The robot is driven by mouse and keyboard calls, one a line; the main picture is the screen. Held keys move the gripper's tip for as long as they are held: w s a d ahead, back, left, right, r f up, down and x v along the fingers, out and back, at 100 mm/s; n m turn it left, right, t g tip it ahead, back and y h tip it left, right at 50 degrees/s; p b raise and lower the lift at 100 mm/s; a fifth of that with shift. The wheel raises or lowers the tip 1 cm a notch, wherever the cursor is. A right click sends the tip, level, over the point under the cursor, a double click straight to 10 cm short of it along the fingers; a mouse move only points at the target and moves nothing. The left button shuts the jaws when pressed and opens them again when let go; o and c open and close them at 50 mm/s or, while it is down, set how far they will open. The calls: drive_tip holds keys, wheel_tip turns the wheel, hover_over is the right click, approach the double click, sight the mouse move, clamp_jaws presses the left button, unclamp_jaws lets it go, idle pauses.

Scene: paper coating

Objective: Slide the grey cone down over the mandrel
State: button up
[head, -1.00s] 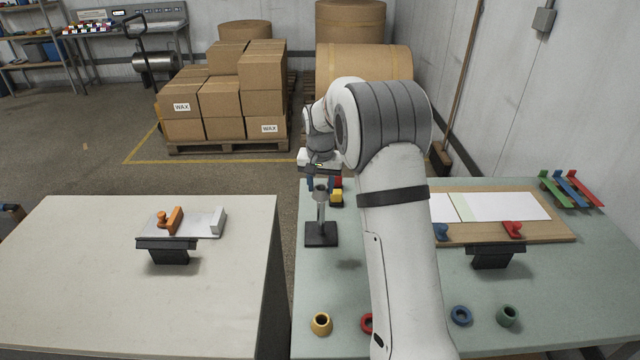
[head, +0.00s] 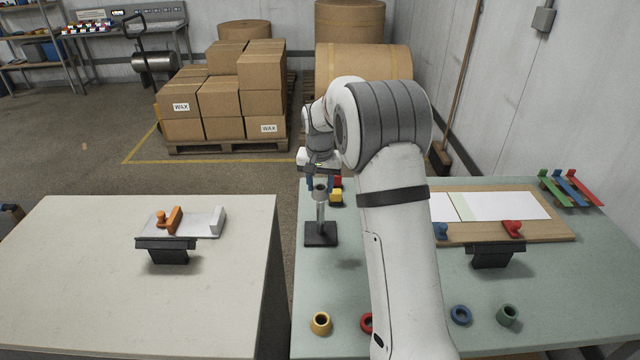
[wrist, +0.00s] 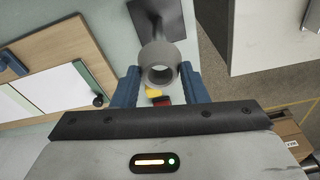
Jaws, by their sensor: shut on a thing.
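The grey cone (head: 320,192) is at the top of the mandrel (head: 321,215), a grey post upright on a dark square base (head: 321,238). My gripper (head: 318,184) is shut on the cone, with a blue finger on each side. In the wrist view the cone (wrist: 160,62) shows its round open end between the fingertips of my gripper (wrist: 160,74). The mandrel's base (wrist: 172,18) shows behind it. The cone appears in line with the post. I cannot tell whether the post's tip is inside the cone.
Red and yellow blocks (head: 336,197) stand close behind the mandrel. A wooden board (head: 545,231) with paper is at the right.

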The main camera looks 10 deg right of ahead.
sight(320, 195)
drive_tip(key=shift+f+b, duration=1.45)
drive_tip(key=shift+f, duration=0.6)
drive_tip(key=o, duration=1.1)
drive_tip(key=r, duration=0.5)
drive_tip(key=s+r+b, duration=0.1)
drive_tip(key=r, duration=0.1)
drive_tip(key=shift+a+r, duration=0.1)
drive_tip(key=shift+r, duration=0.3)
